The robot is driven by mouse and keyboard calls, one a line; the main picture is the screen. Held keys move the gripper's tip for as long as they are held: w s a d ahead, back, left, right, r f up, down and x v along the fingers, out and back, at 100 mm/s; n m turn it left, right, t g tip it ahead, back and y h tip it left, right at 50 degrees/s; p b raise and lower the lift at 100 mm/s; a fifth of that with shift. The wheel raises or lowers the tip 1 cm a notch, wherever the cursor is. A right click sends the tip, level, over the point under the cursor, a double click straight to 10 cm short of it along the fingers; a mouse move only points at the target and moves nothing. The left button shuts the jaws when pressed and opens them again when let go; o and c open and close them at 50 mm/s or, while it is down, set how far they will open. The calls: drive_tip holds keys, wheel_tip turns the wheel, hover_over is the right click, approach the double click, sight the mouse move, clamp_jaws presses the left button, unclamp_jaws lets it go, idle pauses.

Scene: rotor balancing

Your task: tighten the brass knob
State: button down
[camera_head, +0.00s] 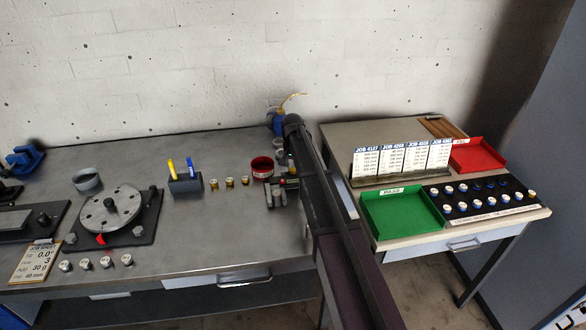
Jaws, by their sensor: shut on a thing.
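My arm crosses the picture from the bottom right up to the back edge of the metal bench, and its dark links cover a strip there. I cannot make out my gripper or its fingertips. No brass knob can be told for sure. A grey rotor disc (121,208) with several holes lies on a dark base plate (146,226) at the left, with a red pointer (102,241) at its front edge. Brass-coloured small pieces (230,183) stand in a row mid-bench. A blue item (277,123) with a yellow tip is at the back, beside my arm.
Several small pale weights (106,262) and a reading card (35,262) lie in front. The right table holds a green tray (402,212), red tray (478,156) and job cards (402,158).

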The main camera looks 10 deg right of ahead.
drive_tip(key=m, duration=0.5)
drive_tip(key=shift+s+m, duration=0.15)
drive_tip(key=shift+m, duration=2.45)
drive_tip(key=shift+c, duration=1.7)
unclamp_jaws()
